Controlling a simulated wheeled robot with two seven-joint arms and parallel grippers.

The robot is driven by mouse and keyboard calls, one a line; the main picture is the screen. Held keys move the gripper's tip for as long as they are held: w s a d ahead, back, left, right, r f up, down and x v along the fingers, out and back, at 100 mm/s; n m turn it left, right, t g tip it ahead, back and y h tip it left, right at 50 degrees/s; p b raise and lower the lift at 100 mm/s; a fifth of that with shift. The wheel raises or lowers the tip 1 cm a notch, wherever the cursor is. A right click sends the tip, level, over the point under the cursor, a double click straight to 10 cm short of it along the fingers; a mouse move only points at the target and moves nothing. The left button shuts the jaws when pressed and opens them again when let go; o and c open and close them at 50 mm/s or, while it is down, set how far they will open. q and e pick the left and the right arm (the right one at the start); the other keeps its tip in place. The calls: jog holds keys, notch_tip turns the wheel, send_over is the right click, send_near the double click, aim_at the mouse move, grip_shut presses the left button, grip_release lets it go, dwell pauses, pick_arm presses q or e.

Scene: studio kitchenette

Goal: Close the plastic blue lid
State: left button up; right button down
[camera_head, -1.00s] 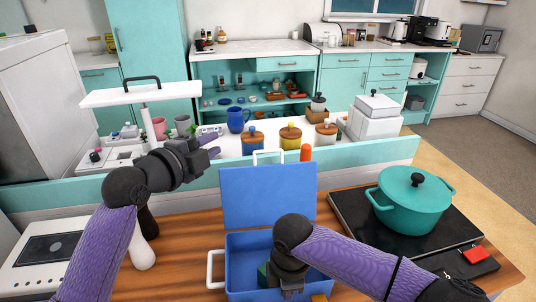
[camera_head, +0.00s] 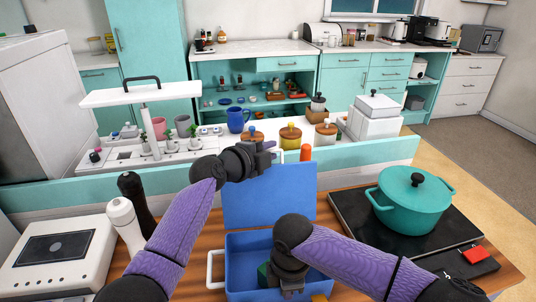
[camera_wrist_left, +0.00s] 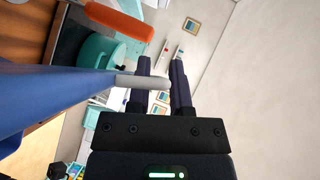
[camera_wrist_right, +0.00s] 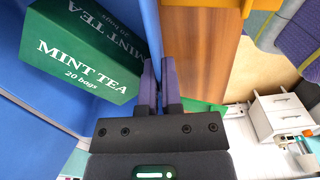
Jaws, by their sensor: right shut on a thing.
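The blue lid (camera_head: 268,200) stands open and upright behind the blue box (camera_head: 236,243), and shows edge-on in the left wrist view (camera_wrist_left: 50,95). A white handle (camera_head: 281,157) sits on its top edge. My left gripper (camera_head: 270,149) is open at this handle. In the left wrist view the handle's white bar (camera_wrist_left: 143,82) crosses one finger and reaches toward the other; whether it lies fully between them is hard to tell. My right gripper (camera_wrist_right: 161,70) is shut on the blue box's wall, with a green mint tea box (camera_wrist_right: 85,55) inside beside it.
A teal pot (camera_head: 410,205) stands on the black cooktop (camera_head: 350,215) at right. White and black mills (camera_head: 122,218) stand at left. A blue mug (camera_head: 237,121) and lidded jars (camera_head: 290,136) line the ledge behind the lid. An orange object (camera_head: 306,152) is close to the lid's top right.

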pick_arm(q)
grip_shut()
dwell(1.4)
